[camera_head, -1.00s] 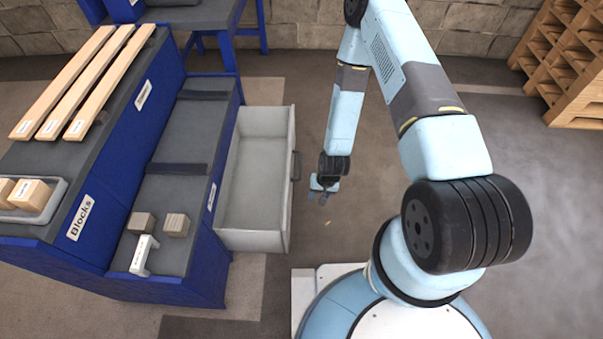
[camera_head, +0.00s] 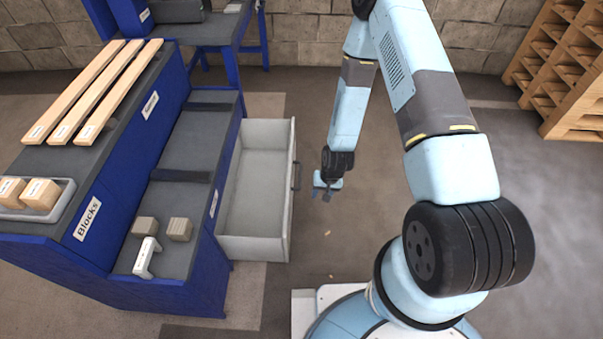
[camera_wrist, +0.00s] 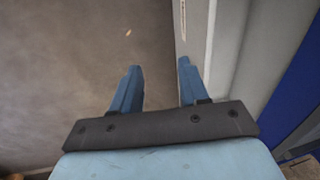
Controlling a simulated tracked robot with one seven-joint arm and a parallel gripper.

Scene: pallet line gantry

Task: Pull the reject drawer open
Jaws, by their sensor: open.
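The reject drawer (camera_head: 262,195) is a light grey open-topped box pulled well out of the right side of the blue bench. Its inside looks empty. Its dark handle (camera_head: 297,176) is on the front face, toward my arm. My gripper (camera_head: 324,195) hangs just right of the drawer front, apart from the handle, open and empty. In the wrist view its two blue fingers (camera_wrist: 157,85) are spread with nothing between them. The pale drawer (camera_wrist: 240,50) runs along the right of that view, and the floor lies beyond the fingers.
The blue bench (camera_head: 165,255) carries two small wooden blocks (camera_head: 163,228), a white handle-like piece (camera_head: 147,258), several planks (camera_head: 95,90) and a grey tray (camera_head: 62,208) of blocks. A wooden rack (camera_head: 565,75) stands at the far right. The floor right of the drawer is clear.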

